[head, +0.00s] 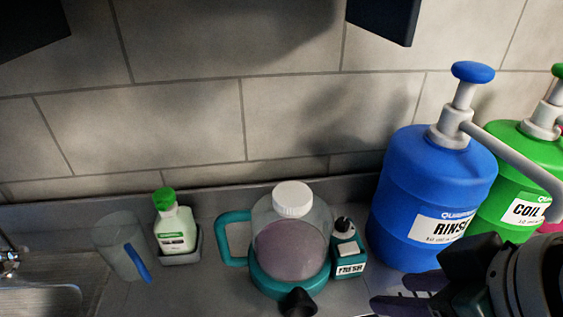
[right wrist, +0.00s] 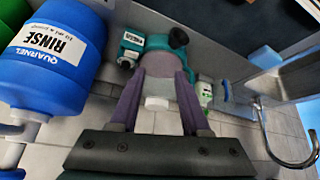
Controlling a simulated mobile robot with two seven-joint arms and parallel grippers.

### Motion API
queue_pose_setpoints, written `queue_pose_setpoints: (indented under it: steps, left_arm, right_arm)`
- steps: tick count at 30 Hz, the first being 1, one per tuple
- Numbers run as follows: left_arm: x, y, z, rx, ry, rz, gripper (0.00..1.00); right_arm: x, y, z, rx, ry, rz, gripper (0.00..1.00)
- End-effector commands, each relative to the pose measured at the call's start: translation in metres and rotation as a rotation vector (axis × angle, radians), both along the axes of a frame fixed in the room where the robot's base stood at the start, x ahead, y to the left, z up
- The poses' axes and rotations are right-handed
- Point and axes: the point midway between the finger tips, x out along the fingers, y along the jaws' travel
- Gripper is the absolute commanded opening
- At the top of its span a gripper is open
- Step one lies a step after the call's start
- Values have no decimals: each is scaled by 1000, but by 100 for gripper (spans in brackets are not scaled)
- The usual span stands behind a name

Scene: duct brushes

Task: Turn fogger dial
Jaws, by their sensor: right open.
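The fogger has a teal base (head: 290,284), a clear tank (head: 290,245) with purplish contents, a white cap (head: 292,199), a teal side handle and a black nozzle (head: 298,302). A small teal control box (head: 349,262) with a white label sits on its right side, with a dark dial (head: 343,226) on top. My right gripper (head: 402,293) is at the lower right, open and apart from the dial. In the right wrist view the fogger tank (right wrist: 160,62) appears upside down between the open fingers (right wrist: 160,85). My left gripper is not in view.
A blue RINSE pump jug (head: 420,190) stands right of the fogger, close to my right gripper, with a green jug (head: 515,185) beyond. A green-capped bottle (head: 174,225) and a clear pitcher (head: 118,248) stand left. A tiled wall (head: 190,120) closes the back.

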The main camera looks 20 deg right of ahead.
Motion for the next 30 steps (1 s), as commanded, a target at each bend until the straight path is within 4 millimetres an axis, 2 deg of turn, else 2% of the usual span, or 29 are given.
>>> queue_pose_setpoints:
  steps: [1, 5, 9, 12, 15, 18, 23, 30]
  left_arm:
    - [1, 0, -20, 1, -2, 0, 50]
    - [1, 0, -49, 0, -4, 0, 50]
    - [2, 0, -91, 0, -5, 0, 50]
    - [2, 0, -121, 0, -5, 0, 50]
    - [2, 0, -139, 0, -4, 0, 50]
    - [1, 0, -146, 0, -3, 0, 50]
    - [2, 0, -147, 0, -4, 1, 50]
    - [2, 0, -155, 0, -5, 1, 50]
  right_arm:
    - [9, -4, -21, 2, -35, -8, 47]
    - [34, -15, -50, 17, -146, -32, 47]
    - [64, -34, -85, 33, -303, -69, 47]
    - [85, -52, -106, 45, -432, -99, 47]
    - [99, -67, -114, 54, -538, -123, 47]
    - [106, -75, -114, 59, -598, -137, 47]
    - [117, -79, -114, 61, -624, -142, 47]
    - [155, -81, -129, 60, -624, -140, 47]
